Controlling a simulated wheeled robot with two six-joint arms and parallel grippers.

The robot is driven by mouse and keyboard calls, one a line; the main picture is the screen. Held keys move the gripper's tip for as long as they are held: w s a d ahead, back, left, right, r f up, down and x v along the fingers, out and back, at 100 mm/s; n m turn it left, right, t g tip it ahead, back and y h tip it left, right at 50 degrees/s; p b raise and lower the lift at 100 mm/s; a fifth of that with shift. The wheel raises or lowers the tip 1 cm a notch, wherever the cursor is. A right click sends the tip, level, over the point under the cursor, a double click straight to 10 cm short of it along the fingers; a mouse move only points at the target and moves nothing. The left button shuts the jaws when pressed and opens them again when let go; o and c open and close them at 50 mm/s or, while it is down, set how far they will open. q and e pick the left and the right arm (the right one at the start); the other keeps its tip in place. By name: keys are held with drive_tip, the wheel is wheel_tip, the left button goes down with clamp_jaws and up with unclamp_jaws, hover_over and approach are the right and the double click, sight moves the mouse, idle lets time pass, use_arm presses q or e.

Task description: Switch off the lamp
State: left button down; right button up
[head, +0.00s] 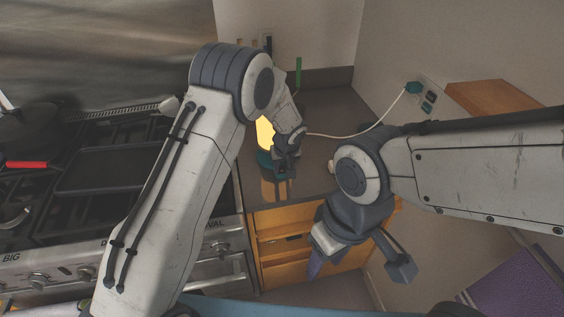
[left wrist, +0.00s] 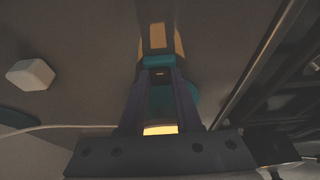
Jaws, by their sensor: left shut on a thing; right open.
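The lamp has a glowing yellow shade (head: 265,132) and a teal base (head: 265,160), and stands on the counter near its front edge. The shade is lit and partly hidden by my left arm. My left gripper (head: 287,158) is at the base. In the left wrist view its purple fingers (left wrist: 156,88) are closed on a teal part of the lamp (left wrist: 159,62) with a small dark slot; the glow (left wrist: 160,129) shows beyond. I cannot make out the switch's position. My right gripper (head: 356,267) is open and empty, low in front of the drawers.
A white cord (head: 345,135) runs from the lamp to a teal plug (head: 413,87) at the wall outlet. A stove (head: 60,225) lies to the left, drawers (head: 285,245) below the counter. A slim green object (head: 299,70) stands behind. A pale block (left wrist: 30,74) shows in the left wrist view.

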use_arm(q)
drive_tip(key=p, duration=0.2)
drive_tip(key=r+g+p, duration=0.1)
drive_tip(key=p, duration=0.2)
drive_tip(key=shift+w+a, duration=0.15)
drive_tip(key=shift+w, duration=0.1)
drive_tip(key=shift+w+f+g+h+p, duration=0.1)
drive_tip(key=shift+f+g+h+p, duration=0.25)
drive_tip(key=shift+p, duration=0.4)
use_arm(e)
wheel_tip(320, 180, up, 8)
drive_tip(key=shift+f, duration=0.1)
use_arm(q)
drive_tip(key=c, duration=0.6)
unclamp_jaws()
drive_tip(key=shift+r, duration=0.1)
use_arm(e)
drive_tip(key=shift+f, duration=0.1)
use_arm(q)
wheel_tip(320, 180, up, 10)
drive_tip(key=s+b, duration=0.1)
drive_tip(key=b, duration=0.3)
drive_tip(key=shift+s+d, duration=0.3)
use_arm(e)
drive_tip(key=shift+f, duration=1.8)
